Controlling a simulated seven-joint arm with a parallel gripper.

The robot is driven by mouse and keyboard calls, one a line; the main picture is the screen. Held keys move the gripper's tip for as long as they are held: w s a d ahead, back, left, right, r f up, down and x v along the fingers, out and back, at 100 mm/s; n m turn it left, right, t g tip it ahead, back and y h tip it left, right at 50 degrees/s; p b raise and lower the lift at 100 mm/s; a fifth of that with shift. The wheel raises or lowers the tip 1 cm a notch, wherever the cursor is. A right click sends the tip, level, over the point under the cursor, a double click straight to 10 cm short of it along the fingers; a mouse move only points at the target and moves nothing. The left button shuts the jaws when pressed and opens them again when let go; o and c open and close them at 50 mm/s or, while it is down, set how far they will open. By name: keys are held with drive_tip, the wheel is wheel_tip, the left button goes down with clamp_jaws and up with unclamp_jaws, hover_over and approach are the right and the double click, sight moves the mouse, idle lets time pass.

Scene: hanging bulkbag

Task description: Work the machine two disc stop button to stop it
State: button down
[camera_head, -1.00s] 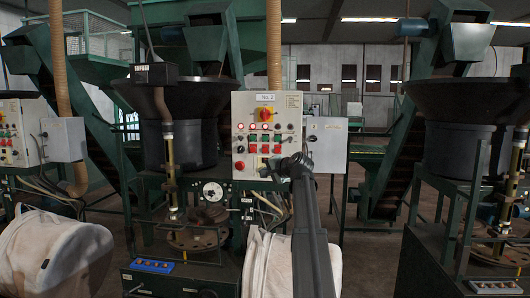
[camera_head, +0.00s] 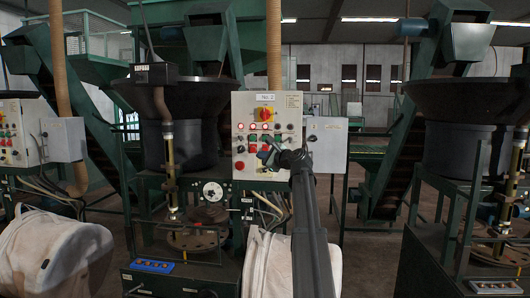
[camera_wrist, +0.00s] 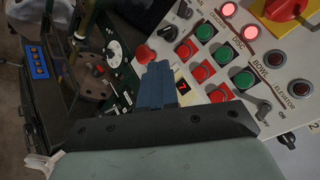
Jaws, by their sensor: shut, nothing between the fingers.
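The machine two control panel (camera_head: 290,105), labelled No. 2, stands at centre in the head view and fills the upper right of the wrist view (camera_wrist: 290,110). In the wrist view, the disc stop button (camera_wrist: 203,72) is the square red one below the green button (camera_wrist: 224,53) in the column marked DISC. My gripper (camera_wrist: 157,72) is shut and empty, its blue fingers left of the red buttons. In the head view my gripper (camera_head: 265,153) overlaps the lower button rows. I cannot tell whether it touches the panel.
Other red buttons (camera_wrist: 185,51) (camera_wrist: 221,93) flank the disc one closely. A red mushroom button (camera_wrist: 145,53) is just beyond the fingertips. A rotary switch (camera_wrist: 295,8) and lit red lamps (camera_wrist: 249,33) sit higher.

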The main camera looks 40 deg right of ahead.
drive_tip(key=w+d, duration=0.6)
idle(0.8)
drive_tip(key=shift+w+d, duration=0.2)
idle(1.8)
drive_tip(key=shift+w+d, duration=0.5)
idle(1.3)
drive_tip(key=shift+s+a, duration=2.35)
drive_tip(key=shift+s, duration=0.05)
